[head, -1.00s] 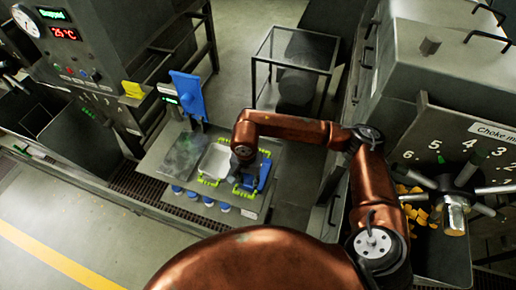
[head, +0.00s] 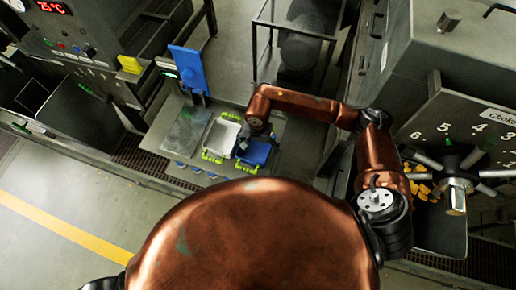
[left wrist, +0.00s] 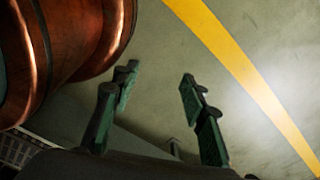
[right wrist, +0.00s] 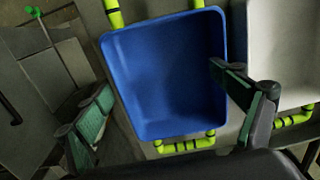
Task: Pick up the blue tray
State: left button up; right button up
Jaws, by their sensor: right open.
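The blue tray (head: 257,153) is an empty rectangular bin with yellow-green handles at its ends. It sits on the grey bench (head: 282,127), right of a similar white tray (head: 222,136). In the right wrist view the blue tray (right wrist: 165,75) fills the middle. My right gripper (right wrist: 162,80) is open, its green-padded fingers spread wide. The right finger overlaps the tray's right side; the left finger is beyond its left side. I cannot tell whether either touches it. My left gripper (left wrist: 160,75) is open and empty above the floor, away from the trays; it is hidden in the head view.
A blue upright panel (head: 190,68) stands behind the trays. A control cabinet (head: 75,35) is at left and a grey machine with a lever wheel (head: 457,183) at right. A wire-frame stand (head: 297,35) is behind. The floor with a yellow line (head: 60,230) is clear.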

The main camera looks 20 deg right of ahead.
jog(key=shift+o, duration=1.2)
jog(key=shift+w+f, duration=0.6)
jog(key=shift+w, duration=0.25)
jog(key=shift+s+r, duration=0.2)
jog(key=shift+s, duration=0.3)
jog(key=shift+c, duration=1.1)
jog(key=shift+s+d+r, duration=0.1)
jog(key=shift+s, duration=0.1)
jog(key=shift+c, duration=0.8)
jog(key=shift+w, duration=0.4)
jog(key=c, duration=0.5)
jog(key=shift+s, duration=0.25)
jog(key=c, duration=0.4)
jog(key=shift+w, duration=0.15)
jog(key=c, duration=0.4)
jog(key=shift+c, duration=1.4)
pick_arm(q)
jog(key=shift+w+d, duration=0.1)
jog(key=shift+w, duration=1.25)
pick_arm(e)
grip_shut()
